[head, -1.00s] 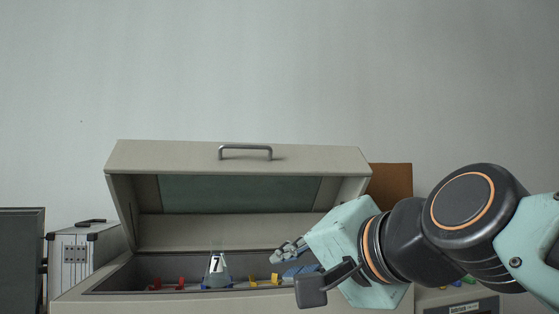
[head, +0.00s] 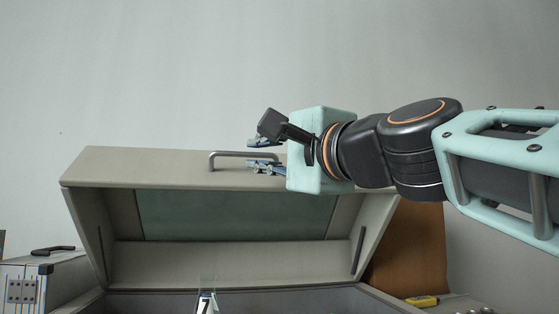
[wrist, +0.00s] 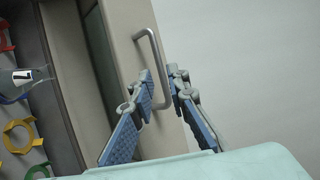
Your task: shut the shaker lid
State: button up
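The shaker lid (head: 130,168) is a beige cover standing raised and open, with a greenish window (head: 235,213). Its grey bar handle (head: 212,160) is on the upper front face and also shows in the wrist view (wrist: 152,45). My gripper (head: 258,154) is at the right part of the handle, pointing left. In the wrist view its two blue-padded fingers (wrist: 162,78) are apart, with the handle bar running between their tips. A gap shows, so it is not closed on the bar. The shaker body (head: 270,290) is mostly cut off below.
A flask labelled 7 (head: 205,303) stands inside the shaker. Red (wrist: 5,40) and yellow (wrist: 18,135) clamps show inside it too. A silver case (head: 25,285) is at the left. A brown board (head: 410,245) and a yellow item (head: 422,301) are at the right.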

aim_at(244, 155)
jog(key=p+x, duration=0.1)
jog(key=x, duration=0.5)
jog(key=shift+w+a, duration=0.25)
jog(key=shift+w, duration=0.1)
grip_shut()
